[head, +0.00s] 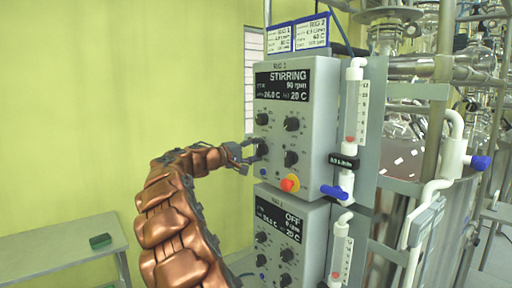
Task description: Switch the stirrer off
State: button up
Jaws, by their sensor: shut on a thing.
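The upper grey control box (314,155) has a dark display (282,85) that reads STIRRING, with about 90 rpm and 20 C. Its front carries several black knobs, among them an upper right knob (291,124) and a lower right knob (291,158). A red button on a yellow base (289,184) is near its bottom. My gripper (257,149) reaches in from the left and is shut on the lower left knob (263,148) of this box. The fingers partly hide that knob, and its pointer cannot be read.
A lower control box (293,240) shows OFF on its display. White flow tubes with blue valves (335,192) stand right of the boxes, before glass reactors and metal frames. A bench (60,252) with a small green object (100,241) is at left. The space before the wall is free.

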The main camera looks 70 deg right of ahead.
jog(key=shift+n+p, duration=0.65)
jog(key=shift+n, duration=0.55)
jog(key=shift+f, duration=0.1)
jog(key=o, duration=1.2)
jog(key=shift+c, duration=0.2)
jog(key=v, duration=1.2)
jog(key=shift+a, duration=0.1)
